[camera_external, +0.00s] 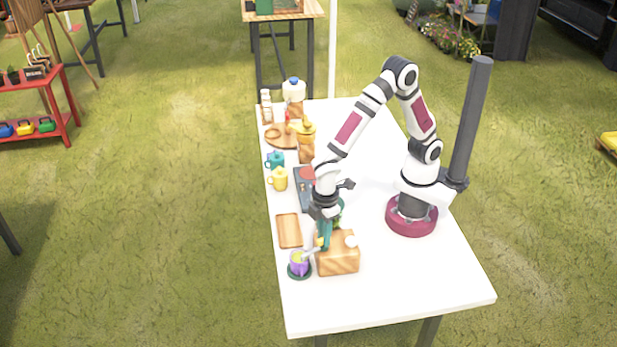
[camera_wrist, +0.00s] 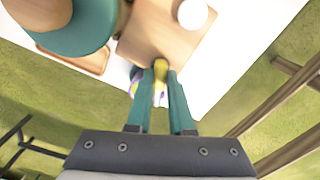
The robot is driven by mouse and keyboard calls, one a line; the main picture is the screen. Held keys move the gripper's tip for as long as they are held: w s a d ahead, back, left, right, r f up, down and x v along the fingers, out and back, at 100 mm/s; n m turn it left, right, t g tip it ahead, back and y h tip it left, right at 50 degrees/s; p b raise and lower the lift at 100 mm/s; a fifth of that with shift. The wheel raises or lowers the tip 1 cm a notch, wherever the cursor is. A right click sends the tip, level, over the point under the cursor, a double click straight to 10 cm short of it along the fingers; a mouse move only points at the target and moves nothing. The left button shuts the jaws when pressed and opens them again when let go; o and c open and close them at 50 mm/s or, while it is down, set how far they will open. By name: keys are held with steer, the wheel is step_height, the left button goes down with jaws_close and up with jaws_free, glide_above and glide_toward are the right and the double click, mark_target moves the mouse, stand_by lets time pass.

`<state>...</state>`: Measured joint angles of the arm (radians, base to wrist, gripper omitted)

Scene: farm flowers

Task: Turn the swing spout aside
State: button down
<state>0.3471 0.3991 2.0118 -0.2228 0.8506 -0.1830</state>
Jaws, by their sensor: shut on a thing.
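The swing spout is a small piece with a yellow end (camera_wrist: 160,70), seen in the wrist view between my teal fingertips. My gripper (camera_external: 325,243) points down at the left side of a wooden block (camera_external: 338,262) with a white knob (camera_external: 351,241) on top. It is shut on the spout's yellow part (camera_external: 319,242). A pale grey arm of the spout (camera_external: 309,252) seems to reach left over a purple cup (camera_external: 299,265) on a dark green coaster. The fingers hide most of the spout. In the wrist view the cup (camera_wrist: 136,75) is mostly hidden behind the left finger.
A wooden tray (camera_external: 288,230) lies behind the cup. A large teal round thing (camera_wrist: 80,30) stands close to the block. Yellow (camera_external: 279,179) and teal (camera_external: 275,160) mugs stand farther back along the left edge. The white table (camera_external: 420,290) is clear at front right.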

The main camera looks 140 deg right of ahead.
steer(key=n, duration=1.3)
steer(key=shift+n, duration=0.3)
stand_by(0.3)
steer(key=c, duration=0.8)
jaws_free()
step_height(320, 180, up, 16)
steer(key=shift+f, duration=0.1)
